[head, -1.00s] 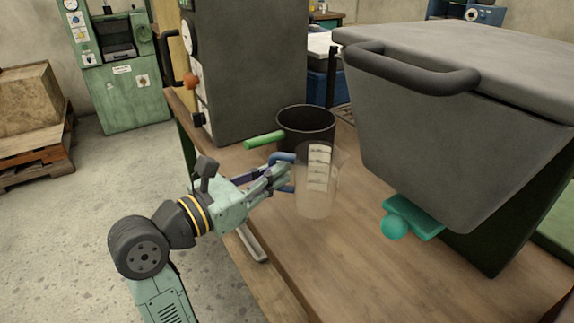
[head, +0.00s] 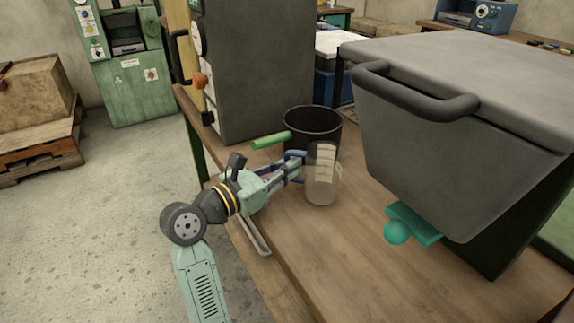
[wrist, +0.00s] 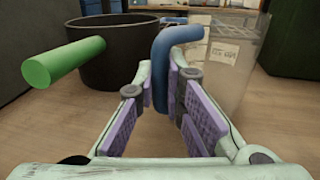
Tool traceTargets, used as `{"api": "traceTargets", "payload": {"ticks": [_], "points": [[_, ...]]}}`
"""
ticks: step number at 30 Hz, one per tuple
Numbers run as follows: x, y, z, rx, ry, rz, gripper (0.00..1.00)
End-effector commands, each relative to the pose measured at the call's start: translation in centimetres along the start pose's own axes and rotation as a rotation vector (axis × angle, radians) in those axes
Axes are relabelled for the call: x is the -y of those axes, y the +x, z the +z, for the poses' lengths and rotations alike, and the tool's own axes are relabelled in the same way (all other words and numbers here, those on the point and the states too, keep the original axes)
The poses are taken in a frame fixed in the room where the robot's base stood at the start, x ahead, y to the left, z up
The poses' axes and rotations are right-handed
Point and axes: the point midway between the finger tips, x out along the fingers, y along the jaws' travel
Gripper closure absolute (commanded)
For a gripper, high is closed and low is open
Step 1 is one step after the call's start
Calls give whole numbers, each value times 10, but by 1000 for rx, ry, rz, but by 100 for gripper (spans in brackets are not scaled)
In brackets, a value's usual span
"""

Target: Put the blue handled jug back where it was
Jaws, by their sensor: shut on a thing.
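The jug (head: 322,180) is clear with pale markings and a blue handle (wrist: 163,70). It looks upright at the wooden table, in front of a black pot; whether its base touches the table I cannot tell. My gripper (head: 296,169) reaches it from the left and is shut on the blue handle. In the wrist view the purple-padded fingers (wrist: 163,92) are on both sides of the handle's lower part. The jug's clear body (wrist: 222,65) shows right of the handle, partly behind my right finger.
The black pot (head: 313,121) with a green handle (head: 271,140) stands just behind the jug. A grey cabinet (head: 260,65) stands behind at left. A large grey bin (head: 430,150) with a teal knob (head: 397,232) is at right. The table front (head: 350,270) is clear.

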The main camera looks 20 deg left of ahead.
Motion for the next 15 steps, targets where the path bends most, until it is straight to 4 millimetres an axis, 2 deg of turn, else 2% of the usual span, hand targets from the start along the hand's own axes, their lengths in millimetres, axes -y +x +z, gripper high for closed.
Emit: {"api": "traceTargets", "payload": {"ticks": [4,5,13,15], "points": [[0,0,-4,1,0,0,100],[0,0,-4,0,1,0,90],[0,0,-3,0,0,0,72],[0,0,-3,0,0,0,70]]}}
